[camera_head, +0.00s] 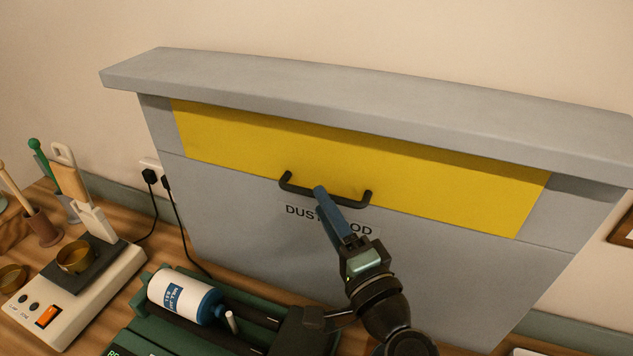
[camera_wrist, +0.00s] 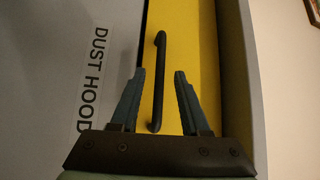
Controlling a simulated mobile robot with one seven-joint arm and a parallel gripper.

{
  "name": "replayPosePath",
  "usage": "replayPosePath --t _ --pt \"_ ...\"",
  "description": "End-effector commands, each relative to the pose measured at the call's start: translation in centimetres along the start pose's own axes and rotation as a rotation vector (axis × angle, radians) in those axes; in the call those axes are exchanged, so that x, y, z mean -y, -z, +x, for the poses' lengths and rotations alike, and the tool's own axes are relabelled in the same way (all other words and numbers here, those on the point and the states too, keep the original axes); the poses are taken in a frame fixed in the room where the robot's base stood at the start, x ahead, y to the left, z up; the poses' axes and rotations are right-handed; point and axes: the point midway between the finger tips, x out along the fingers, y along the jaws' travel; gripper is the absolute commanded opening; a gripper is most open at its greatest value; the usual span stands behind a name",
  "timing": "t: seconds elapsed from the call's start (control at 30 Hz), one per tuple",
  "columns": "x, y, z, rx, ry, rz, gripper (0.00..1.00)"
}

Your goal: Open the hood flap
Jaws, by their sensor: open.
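The dust hood (camera_head: 230,210) is a grey box with a wide grey top. Its hood flap (camera_head: 400,165) is a yellow panel across the upper front, and it looks closed. A black bar handle (camera_head: 300,188) sits along the flap's lower edge. My gripper (camera_head: 320,190) reaches up to the handle's middle and covers part of it. In the wrist view, my gripper (camera_wrist: 160,75) is open, with the handle (camera_wrist: 157,90) between the lines of its two blue fingers. I cannot tell whether the fingers touch the handle.
A green roller machine (camera_head: 150,325) with a white and blue jar (camera_head: 180,295) stands below the hood. A scale (camera_head: 75,285) with a brass cup (camera_head: 76,258) stands at left, near tools in holders (camera_head: 42,228). Black cords (camera_head: 172,215) run to a wall socket.

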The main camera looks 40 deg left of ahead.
Motion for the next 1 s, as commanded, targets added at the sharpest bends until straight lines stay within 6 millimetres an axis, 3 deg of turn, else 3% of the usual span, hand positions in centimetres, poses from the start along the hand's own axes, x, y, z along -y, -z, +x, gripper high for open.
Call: replayPosePath --t 0.2,0.6,0.87,1.0 --pt "0.2 0.1 2.9 0.0 0.0 -0.001 0.46" --pt "0.0 0.0 3.6 -0.001 -0.001 -0.002 0.46" --pt "0.0 0.0 3.5 -0.001 -0.001 -0.002 0.0" --pt "0.0 0.0 3.5 -0.001 -0.001 -0.002 0.0"
